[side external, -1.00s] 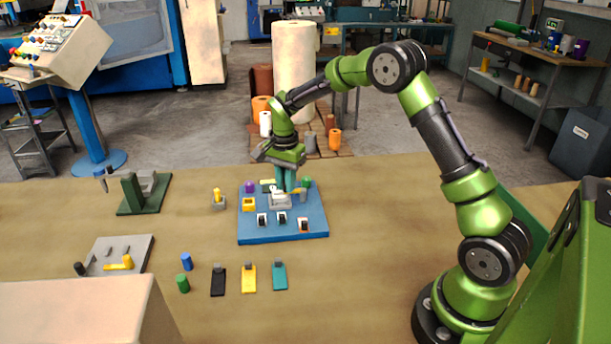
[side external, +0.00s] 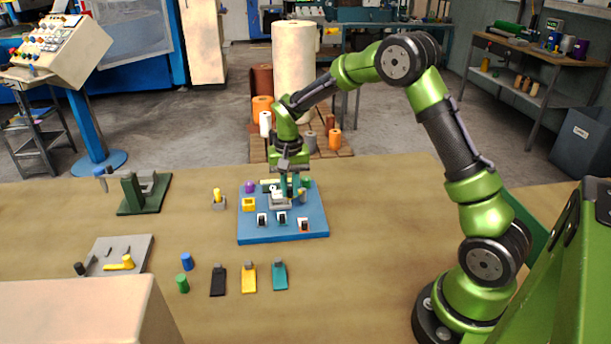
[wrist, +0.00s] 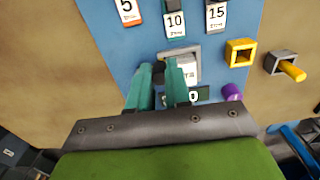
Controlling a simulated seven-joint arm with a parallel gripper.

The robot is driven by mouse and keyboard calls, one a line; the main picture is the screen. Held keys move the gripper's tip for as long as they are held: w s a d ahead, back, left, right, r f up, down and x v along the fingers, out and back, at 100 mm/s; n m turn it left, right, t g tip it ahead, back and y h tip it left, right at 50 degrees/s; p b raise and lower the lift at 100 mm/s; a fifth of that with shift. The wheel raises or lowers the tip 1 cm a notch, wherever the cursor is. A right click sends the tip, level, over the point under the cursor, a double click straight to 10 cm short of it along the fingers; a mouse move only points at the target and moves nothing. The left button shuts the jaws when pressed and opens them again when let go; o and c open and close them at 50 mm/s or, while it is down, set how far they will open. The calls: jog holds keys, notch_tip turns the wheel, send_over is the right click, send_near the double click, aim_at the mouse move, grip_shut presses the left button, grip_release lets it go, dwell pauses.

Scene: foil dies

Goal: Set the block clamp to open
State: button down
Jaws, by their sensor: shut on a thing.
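The block clamp appears to be the grey block unit (side external: 279,201) on the blue board (side external: 255,235). It also shows in the wrist view (wrist: 188,58), partly covered by my fingers. My gripper (side external: 290,193) is over the right part of this unit, with its teal fingers pointing down. In the wrist view my gripper's fingers (wrist: 161,80) are close together beside the grey block, shut on a small part that they mostly hide. I cannot tell the clamp's exact setting.
The board carries a yellow block (side external: 249,204), a purple knob (side external: 250,187), a green knob (side external: 306,182) and numbered tags (wrist: 175,23). A grey holder with a yellow peg (side external: 217,199) stands left of the board. Coloured strips (side external: 249,279) lie in front. The table right of the board is clear.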

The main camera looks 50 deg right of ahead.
jog(key=n, duration=0.2)
jog(key=s+n, duration=0.2)
jog(key=n, duration=0.1)
jog(key=shift+d+n, duration=0.1)
jog(key=shift+n, duration=0.2)
jog(key=n, duration=0.1)
jog(key=s+n, duration=0.1)
jog(key=n, duration=0.1)
jog(key=d+n, duration=0.1)
jog(key=n, duration=0.1)
jog(key=shift+s+r, duration=0.1)
jog(key=shift+s, duration=0.25)
jog(key=shift+n, duration=0.3)
jog(key=c, duration=1.1)
grip_release()
jog(key=shift+s, duration=0.1)
jog(key=shift+o, duration=0.2)
notch_tip(320, 180, up, 17)
